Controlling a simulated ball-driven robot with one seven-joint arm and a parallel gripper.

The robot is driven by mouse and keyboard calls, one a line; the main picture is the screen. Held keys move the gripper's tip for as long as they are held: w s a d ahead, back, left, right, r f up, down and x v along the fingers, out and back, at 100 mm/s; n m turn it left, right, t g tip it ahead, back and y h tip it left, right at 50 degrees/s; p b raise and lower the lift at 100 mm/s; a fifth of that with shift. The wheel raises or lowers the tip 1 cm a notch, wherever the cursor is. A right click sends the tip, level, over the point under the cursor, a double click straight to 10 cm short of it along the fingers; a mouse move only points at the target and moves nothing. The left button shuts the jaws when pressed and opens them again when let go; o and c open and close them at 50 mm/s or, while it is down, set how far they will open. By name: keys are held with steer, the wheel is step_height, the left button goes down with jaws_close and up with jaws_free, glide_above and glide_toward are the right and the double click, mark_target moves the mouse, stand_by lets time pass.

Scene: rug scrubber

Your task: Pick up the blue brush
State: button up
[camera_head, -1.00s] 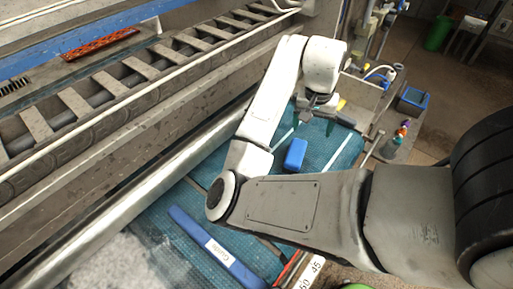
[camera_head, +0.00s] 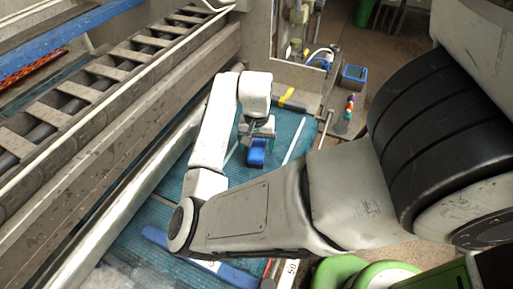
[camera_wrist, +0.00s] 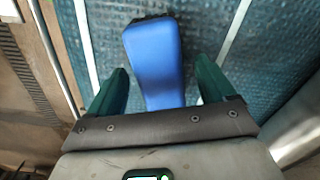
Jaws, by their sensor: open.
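The blue brush (camera_head: 257,150) lies on the teal mat (camera_head: 289,163). In the wrist view the two green fingers of my gripper (camera_wrist: 158,84) stand apart, one on each side of the brush, with gaps between. The brush's near end is hidden by the gripper's body. How high the fingertips are above the mat I cannot tell.
A roller conveyor (camera_head: 75,96) with a metal rail runs along the left. A long blue bar (camera_head: 200,262) lies at the mat's near end. A yellow and black object (camera_head: 291,103) is beyond the brush. A blue bin (camera_head: 353,76) and small bottles (camera_head: 347,107) stand at the right.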

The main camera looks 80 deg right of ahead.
steer(key=shift+f, duration=0.75)
steer(key=shift+c, duration=0.2)
steer(key=c, duration=1.1)
